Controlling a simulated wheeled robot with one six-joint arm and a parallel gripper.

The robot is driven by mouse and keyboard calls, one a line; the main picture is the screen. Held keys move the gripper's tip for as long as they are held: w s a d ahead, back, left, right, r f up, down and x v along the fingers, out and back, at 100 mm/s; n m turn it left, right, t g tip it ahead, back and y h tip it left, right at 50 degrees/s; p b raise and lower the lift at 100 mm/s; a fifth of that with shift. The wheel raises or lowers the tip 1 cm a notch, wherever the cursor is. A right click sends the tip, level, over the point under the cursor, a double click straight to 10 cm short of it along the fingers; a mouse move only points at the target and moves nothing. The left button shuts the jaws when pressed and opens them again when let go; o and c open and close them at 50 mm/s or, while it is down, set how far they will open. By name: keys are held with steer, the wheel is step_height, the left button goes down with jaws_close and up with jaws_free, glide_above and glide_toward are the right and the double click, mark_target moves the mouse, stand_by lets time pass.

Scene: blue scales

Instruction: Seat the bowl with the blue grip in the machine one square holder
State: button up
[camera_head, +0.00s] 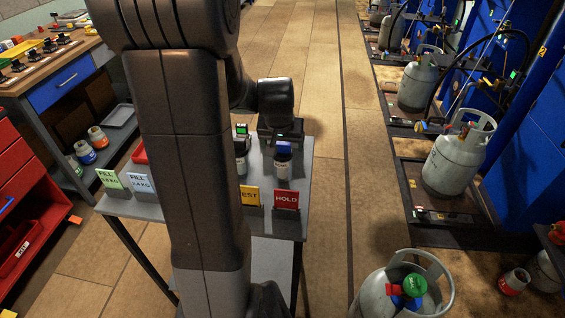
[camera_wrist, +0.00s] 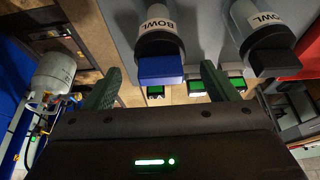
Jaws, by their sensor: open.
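The bowl with the blue grip (camera_head: 283,168) stands on the grey table among the labelled cards, behind the red HOLD card. In the wrist view its white BOWL label and blue grip (camera_wrist: 160,70) show between the fingers. My gripper (camera_wrist: 160,86) is open and empty, with one green finger to each side of the blue grip. I cannot tell whether the fingers touch it. In the head view my dark wrist (camera_head: 277,98) hangs just above and behind this bowl. I cannot make out which thing is the machine one square holder.
A bowl with a black grip (camera_wrist: 270,62) stands beside it. Small devices with green displays (camera_wrist: 195,88) sit close by. The grey table (camera_head: 303,195) also bears yellow and green cards. Gas cylinders (camera_head: 457,160) stand by blue cabinets at right. Wooden floor lies open between.

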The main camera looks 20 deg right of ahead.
mark_target(283, 150)
steer(key=shift+p+x, duration=0.3)
steer(key=shift+x, duration=1.95)
steer(key=c, duration=1.2)
